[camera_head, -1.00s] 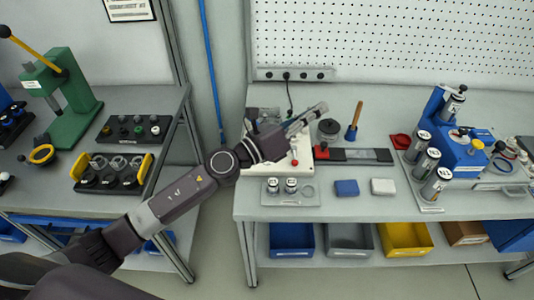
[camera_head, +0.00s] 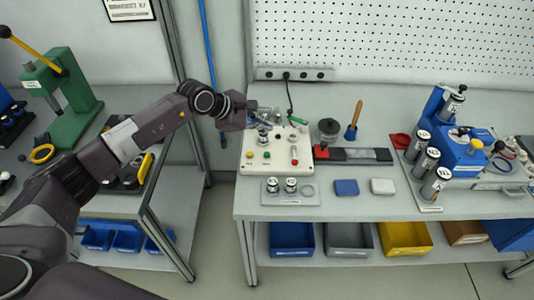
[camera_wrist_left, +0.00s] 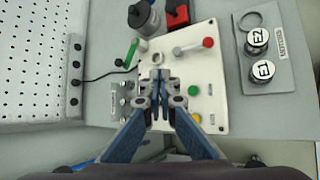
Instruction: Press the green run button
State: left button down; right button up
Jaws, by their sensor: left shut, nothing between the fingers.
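The green run button (camera_head: 266,155) is on the front part of a white control panel (camera_head: 270,172), between a yellow button (camera_head: 249,155) and a lever with a red knob (camera_head: 295,162). The green button also shows in the left wrist view (camera_wrist_left: 193,90), right of the fingertips. My left gripper (camera_head: 266,122) is over the rear part of the panel, apart from the green button. Its fingers (camera_wrist_left: 160,76) are shut with nothing between them. The gripper hides part of the panel's back. My right gripper is not in view.
A tray with cylinders E1 and E2 (camera_wrist_left: 268,95) lies in front of the panel. A dark round jar (camera_head: 328,130) and a red-and-black tray (camera_head: 350,155) are to its right. A socket strip (camera_head: 295,74) with a cable is behind.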

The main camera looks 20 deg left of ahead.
aim_at(265, 155)
pick_arm(q)
jog(key=shift+f, duration=0.15)
notch_tip(265, 155, down, 8)
jog(key=b, duration=0.4)
jog(key=shift+f+b, duration=0.3)
jog(key=shift+b, duration=0.25)
dwell(1.0)
jog(key=shift+f+b, duration=0.35)
jog(key=shift+b, duration=0.2)
